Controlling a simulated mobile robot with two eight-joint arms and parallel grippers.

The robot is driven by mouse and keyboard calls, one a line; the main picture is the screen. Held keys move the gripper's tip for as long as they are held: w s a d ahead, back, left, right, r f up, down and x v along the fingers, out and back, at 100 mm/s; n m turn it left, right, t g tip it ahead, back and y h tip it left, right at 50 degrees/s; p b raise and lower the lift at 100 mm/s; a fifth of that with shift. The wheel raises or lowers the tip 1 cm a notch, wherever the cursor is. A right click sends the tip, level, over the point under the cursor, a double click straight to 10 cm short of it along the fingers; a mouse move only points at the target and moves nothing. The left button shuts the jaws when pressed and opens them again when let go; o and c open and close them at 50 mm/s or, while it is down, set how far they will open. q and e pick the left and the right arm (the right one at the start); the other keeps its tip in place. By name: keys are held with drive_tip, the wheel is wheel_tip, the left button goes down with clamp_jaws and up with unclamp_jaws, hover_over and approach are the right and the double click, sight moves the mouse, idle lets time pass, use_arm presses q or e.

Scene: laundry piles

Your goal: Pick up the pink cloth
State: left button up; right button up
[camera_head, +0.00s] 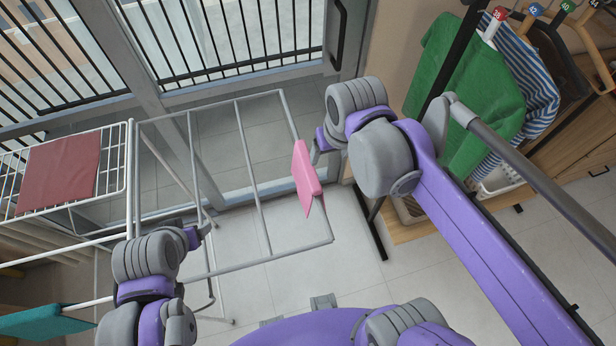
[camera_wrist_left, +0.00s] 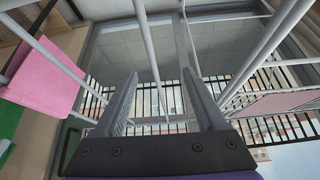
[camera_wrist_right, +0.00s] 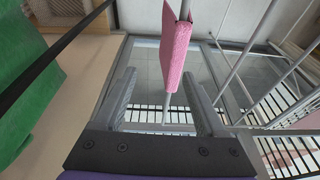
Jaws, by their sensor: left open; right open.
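The pink cloth (camera_head: 306,177) hangs folded over a bar at the right end of the drying rack (camera_head: 258,190). It also shows at the left of the left wrist view (camera_wrist_left: 45,75) and at the top of the right wrist view (camera_wrist_right: 176,50). My right gripper (camera_head: 316,146) is beside the cloth's upper end in the head view. In the right wrist view its fingers (camera_wrist_right: 163,95) are apart with nothing between them, and the cloth is beyond them. My left gripper (camera_head: 209,228) is at the rack's left part; its open fingers (camera_wrist_left: 160,100) are empty.
A dark red cloth (camera_head: 62,172) lies on the rack's left wing, and a teal cloth (camera_head: 42,322) hangs at lower left. A green garment (camera_head: 465,90) and a striped shirt (camera_head: 522,85) hang on the right. Barred glass doors stand behind the rack.

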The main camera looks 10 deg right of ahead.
drive_tip(key=w+a+g+b, duration=0.1)
drive_tip(key=w+a, duration=0.1)
drive_tip(key=w+a+g, duration=0.1)
drive_tip(key=w+g, duration=0.1)
drive_tip(key=shift+w+a+r+b, duration=0.1)
drive_tip(key=shift+w+a+b, duration=0.1)
drive_tip(key=shift+a+b, duration=0.2)
hover_over(308, 164)
wheel_tip(308, 164, down, 5)
drive_tip(key=shift+r, duration=0.2)
wheel_tip(308, 164, down, 6)
drive_tip(key=shift+r, duration=0.1)
use_arm(q)
drive_tip(key=f, duration=0.1)
drive_tip(key=s+f, duration=0.2)
drive_tip(key=f, duration=0.1)
use_arm(e)
clamp_jaws()
idle(0.7)
